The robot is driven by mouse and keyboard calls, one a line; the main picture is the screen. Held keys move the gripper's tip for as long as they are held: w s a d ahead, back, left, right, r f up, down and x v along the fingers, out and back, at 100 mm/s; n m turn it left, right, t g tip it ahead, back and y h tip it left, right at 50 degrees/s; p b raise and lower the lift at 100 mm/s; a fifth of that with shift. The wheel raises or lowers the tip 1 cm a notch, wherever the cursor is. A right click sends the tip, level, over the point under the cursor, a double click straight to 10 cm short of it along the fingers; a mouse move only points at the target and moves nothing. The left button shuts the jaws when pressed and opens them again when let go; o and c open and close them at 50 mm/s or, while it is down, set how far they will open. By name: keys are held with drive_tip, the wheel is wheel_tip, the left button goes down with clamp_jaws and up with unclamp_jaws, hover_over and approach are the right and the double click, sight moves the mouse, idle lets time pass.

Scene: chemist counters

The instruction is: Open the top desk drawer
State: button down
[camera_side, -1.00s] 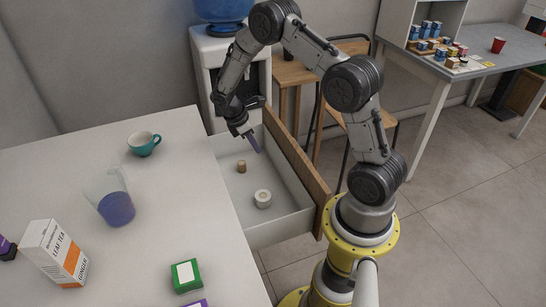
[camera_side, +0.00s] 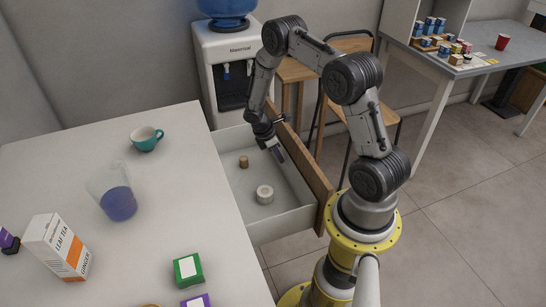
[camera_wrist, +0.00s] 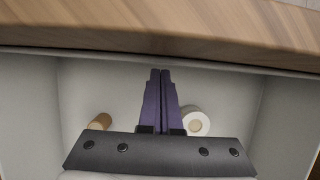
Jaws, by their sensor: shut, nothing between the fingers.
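The top desk drawer (camera_side: 240,203) is pulled well out from the white desk (camera_side: 150,205), its inside showing. Its wooden front panel (camera_side: 312,172) faces right in the side view and runs across the top of the wrist view (camera_wrist: 160,30). My gripper (camera_side: 281,156) is inside the drawer's outline, near the inner side of the front panel. Its purple fingers (camera_wrist: 160,75) are together with nothing between them and point toward the front panel. Whether they touch the panel I cannot tell.
A cork (camera_side: 243,161) and a white roll (camera_side: 265,194) lie in the drawer. On the desk are a teal cup (camera_side: 145,139), a beaker (camera_side: 116,200), a tea box (camera_side: 56,247) and a green box (camera_side: 187,269). A water cooler (camera_side: 229,65) stands behind.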

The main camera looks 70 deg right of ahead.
idle(0.3)
drive_tip(key=s+d, duration=0.3)
drive_tip(key=shift+s+d, duration=0.25)
drive_tip(key=shift+w+a, duration=0.1)
